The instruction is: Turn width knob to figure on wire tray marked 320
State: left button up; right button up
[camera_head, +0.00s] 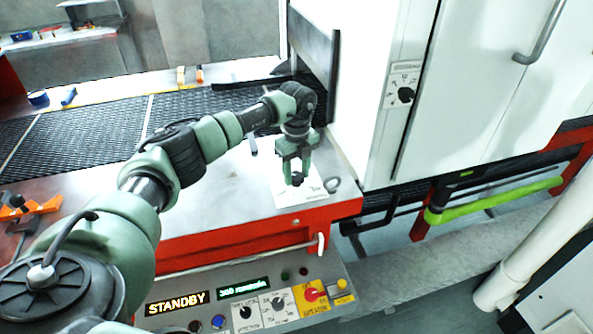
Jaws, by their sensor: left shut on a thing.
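My left gripper (297,176) reaches in from the left and points down over the front right corner of the steel table. Its fingers are shut on a small dark knob (297,180) on a white plate (288,198). The fingers hide part of the knob, and I cannot read a pointer or scale figures on the plate. A small grey ring-shaped part (332,185) is at the plate's right edge. I cannot make out a wire tray marked 320. My right gripper is not in view.
The black mesh belt (90,128) runs behind my arm. A white cabinet (480,90) with another knob (405,94) stands right.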

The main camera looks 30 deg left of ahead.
pick_arm(q)
jog(key=n, duration=0.2)
jog(key=n+p, duration=0.1)
jog(key=n, duration=0.1)
jog(key=n+p, duration=0.1)
jog(key=n, duration=0.1)
jog(key=shift+w+r+n, duration=0.2)
jog(key=shift+r+n, duration=0.1)
jog(key=n+p, duration=0.1)
jog(key=n, duration=0.2)
jog(key=shift+p, duration=0.4)
jog(key=shift+a+f+n+p, duration=0.1)
jog(key=shift+n+p, duration=0.55)
jog(key=shift+n, duration=0.85)
jog(key=o, duration=1.4)
jog(key=shift+f, duration=0.1)
